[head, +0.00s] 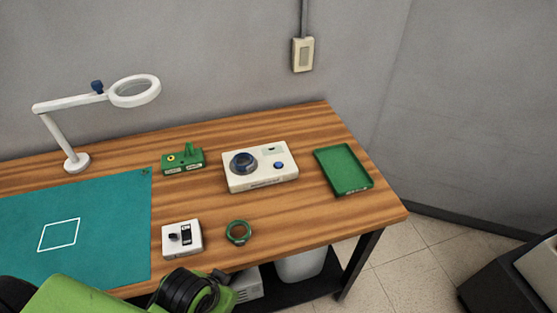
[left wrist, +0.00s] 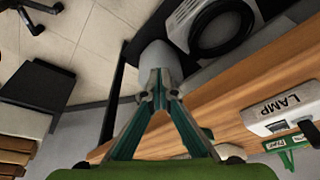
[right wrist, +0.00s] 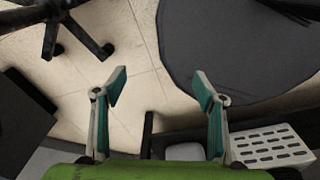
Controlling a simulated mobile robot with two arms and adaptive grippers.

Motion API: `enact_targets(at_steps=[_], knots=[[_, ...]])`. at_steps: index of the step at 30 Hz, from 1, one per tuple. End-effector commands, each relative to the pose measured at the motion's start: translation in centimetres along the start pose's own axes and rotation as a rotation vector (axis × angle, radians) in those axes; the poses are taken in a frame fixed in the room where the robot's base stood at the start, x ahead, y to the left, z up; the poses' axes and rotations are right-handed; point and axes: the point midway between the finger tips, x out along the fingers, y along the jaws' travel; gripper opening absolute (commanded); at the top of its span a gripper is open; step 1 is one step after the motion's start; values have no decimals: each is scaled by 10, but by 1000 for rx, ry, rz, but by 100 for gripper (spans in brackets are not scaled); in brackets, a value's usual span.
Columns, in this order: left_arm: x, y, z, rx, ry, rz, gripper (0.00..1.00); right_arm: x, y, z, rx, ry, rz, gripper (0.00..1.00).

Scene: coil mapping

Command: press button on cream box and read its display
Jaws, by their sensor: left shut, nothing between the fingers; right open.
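The cream box (head: 262,178) stands on the wooden table in the head view. A dark round dial (head: 243,163) is on its left part and a blue button (head: 279,165) on its right. A small display window (head: 271,151) is near its back edge; no reading can be made out. My left arm comes in at the bottom of the head view, apart from the box. In the left wrist view my left gripper (left wrist: 158,88) is shut and empty, tips together. In the right wrist view my right gripper (right wrist: 161,85) is open and empty above the floor.
A green ring (head: 238,232), a white switch box (head: 182,239) and a green block (head: 183,161) stand near the cream box. A green tray (head: 343,170) lies to its right. A magnifier lamp (head: 76,161) and teal mat (head: 100,220) are left.

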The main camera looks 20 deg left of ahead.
Motion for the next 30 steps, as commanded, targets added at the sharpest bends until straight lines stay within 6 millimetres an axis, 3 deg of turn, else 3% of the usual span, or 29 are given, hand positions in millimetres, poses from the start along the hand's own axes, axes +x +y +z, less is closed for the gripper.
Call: enact_targets(at_steps=[1, 3, 18, 24, 30], knots=[[-16, 3, -14, 24, 29, 10, 0, -5, 0, -1, 0, 1, 0, 64], [-23, 11, -37, 75, 73, 32, 0, -5, 0, -1, 0, 1, 0, 64], [-11, 64, -189, 508, 334, 143, 0, -5, 2, -1, -1, 2, 2, 64], [-11, 63, -248, 677, 404, 133, 0, -5, 3, -1, -2, 1, 4, 64], [-15, 38, -305, 804, 448, 87, 0, -5, 3, -1, -2, 1, 4, 64]])
